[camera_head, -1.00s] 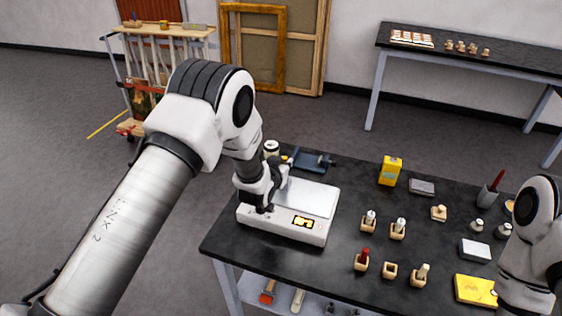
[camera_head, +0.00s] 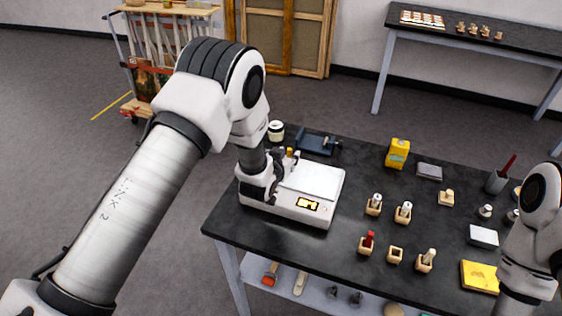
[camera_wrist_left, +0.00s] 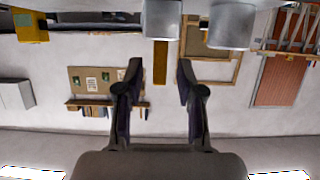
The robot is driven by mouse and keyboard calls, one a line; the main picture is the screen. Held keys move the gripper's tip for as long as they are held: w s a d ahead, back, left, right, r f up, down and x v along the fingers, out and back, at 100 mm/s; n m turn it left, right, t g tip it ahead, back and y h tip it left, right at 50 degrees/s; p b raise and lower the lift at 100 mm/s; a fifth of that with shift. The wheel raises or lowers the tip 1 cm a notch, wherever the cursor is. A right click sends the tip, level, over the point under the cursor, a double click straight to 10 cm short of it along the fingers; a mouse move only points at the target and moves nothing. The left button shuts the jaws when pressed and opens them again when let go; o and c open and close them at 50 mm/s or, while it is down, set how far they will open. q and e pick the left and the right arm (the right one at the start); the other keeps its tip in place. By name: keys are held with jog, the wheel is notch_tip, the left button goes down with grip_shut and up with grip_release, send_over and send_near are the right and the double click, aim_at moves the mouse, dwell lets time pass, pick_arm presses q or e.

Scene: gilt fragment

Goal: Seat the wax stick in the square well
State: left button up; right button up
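Several small square wooden blocks stand on the dark table. One block (camera_head: 394,255) shows an empty square well. A red stick (camera_head: 368,239) stands upright in the block to its left, and a cream stick (camera_head: 430,255) leans in the block to its right. I cannot tell which is the wax stick. My left gripper (camera_head: 272,190) is over the left end of the white scale, away from these blocks. In the left wrist view its two fingers (camera_wrist_left: 160,75) are apart with nothing held between them. My right gripper is outside the picture.
The white scale (camera_head: 318,181) has a lit display. A white jar (camera_head: 276,130), a blue-grey tool (camera_head: 318,143) and a yellow box (camera_head: 397,153) stand behind. Two more filled blocks (camera_head: 374,205) stand nearer the middle. A yellow pad (camera_head: 480,277) lies front right.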

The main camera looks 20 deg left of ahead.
pick_arm(q)
jog(key=b+v, duration=0.2)
jog(key=v, duration=0.8)
jog(key=shift+s, duration=0.1)
